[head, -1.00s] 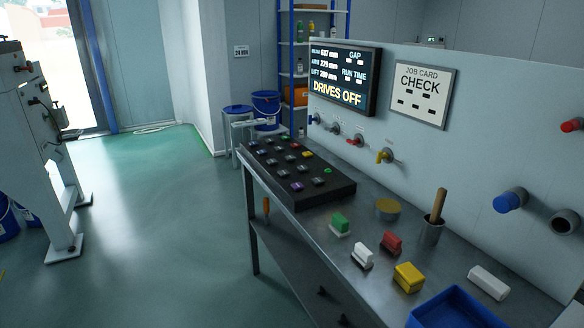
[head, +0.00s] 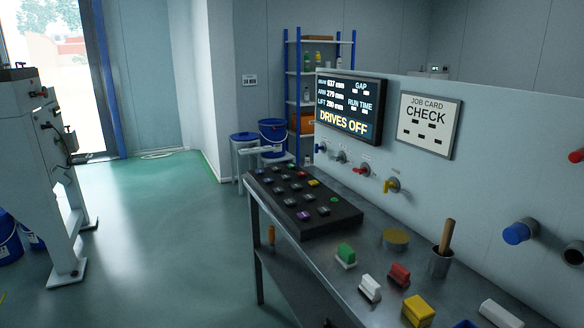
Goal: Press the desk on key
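A black key desk (head: 318,222) with several small coloured keys lies on the metal bench below the wall screen. Its keys include a green key (head: 334,199), a yellow key (head: 313,183), a purple key (head: 304,216) and a red key (head: 297,175). The key labels are too small to read, so I cannot tell which is the on key. The screen (head: 348,107) on the panel reads "DRIVES OFF". Neither of my grippers is in the head view.
The bench (head: 323,262) also carries green, white, red and yellow blocks and a metal cup (head: 439,262) with a wooden handle. Valve knobs stick out of the panel (head: 480,186) above the desk. Open green floor (head: 150,230) lies left of the bench.

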